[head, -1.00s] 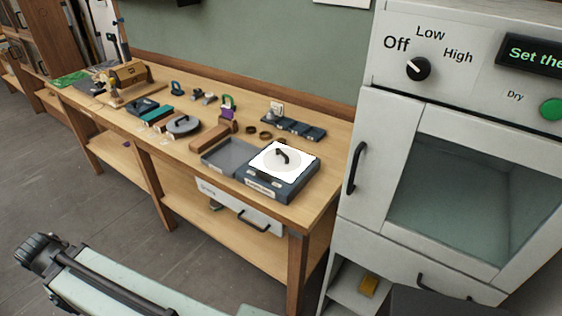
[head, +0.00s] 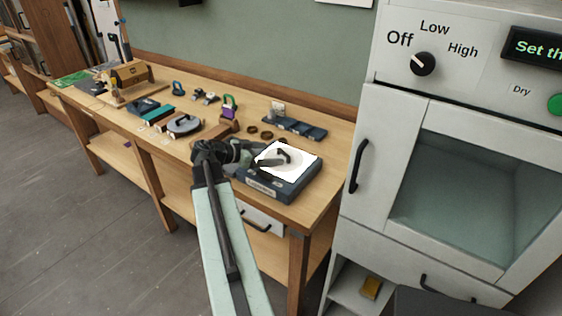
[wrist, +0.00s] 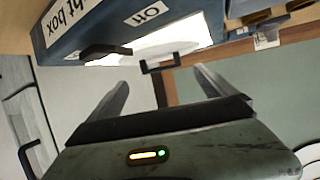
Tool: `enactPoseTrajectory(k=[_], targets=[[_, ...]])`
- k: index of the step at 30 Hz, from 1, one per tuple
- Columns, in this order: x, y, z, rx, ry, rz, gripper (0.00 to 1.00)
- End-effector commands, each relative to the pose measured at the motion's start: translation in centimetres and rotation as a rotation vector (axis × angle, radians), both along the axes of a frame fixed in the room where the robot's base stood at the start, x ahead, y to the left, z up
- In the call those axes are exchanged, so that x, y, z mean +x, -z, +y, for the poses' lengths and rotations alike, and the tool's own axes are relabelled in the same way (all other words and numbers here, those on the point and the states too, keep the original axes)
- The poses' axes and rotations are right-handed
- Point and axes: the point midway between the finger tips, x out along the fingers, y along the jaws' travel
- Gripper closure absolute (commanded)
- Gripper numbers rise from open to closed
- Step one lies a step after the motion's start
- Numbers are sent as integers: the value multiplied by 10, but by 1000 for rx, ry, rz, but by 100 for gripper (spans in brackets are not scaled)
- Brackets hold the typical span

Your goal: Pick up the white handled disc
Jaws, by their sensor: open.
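The white handled disc (head: 292,164) lies on the glowing top of the blue light box (head: 268,186), at the right end of the bench. Its black handle stands up from it. In the wrist view the handle (wrist: 160,63) shows just beyond the fingertips, with the pale disc (wrist: 168,47) behind it against the bright panel. My gripper (head: 258,157) reaches over the left side of the light box, close to the disc. In the wrist view my gripper (wrist: 160,78) is open, with nothing between its fingers. My arm hides the grey tray area left of the light box.
A grey disc with a dark handle (head: 184,124) lies further left on the bench. Dark blue trays (head: 298,129) and small rings (head: 260,134) lie behind the light box. A tall grey cabinet (head: 380,150) stands close on the right.

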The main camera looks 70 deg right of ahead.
Motion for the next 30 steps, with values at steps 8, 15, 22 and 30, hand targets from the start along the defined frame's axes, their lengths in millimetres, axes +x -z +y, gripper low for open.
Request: enactPoseTrajectory(k=[8,15,22,30], targets=[[-12,10,-17,2,-2,1,5],[-26,24,-44,1,1,0,5],[-37,28,-56,2,-5,-1,5],[-36,28,-56,1,-6,-2,53]])
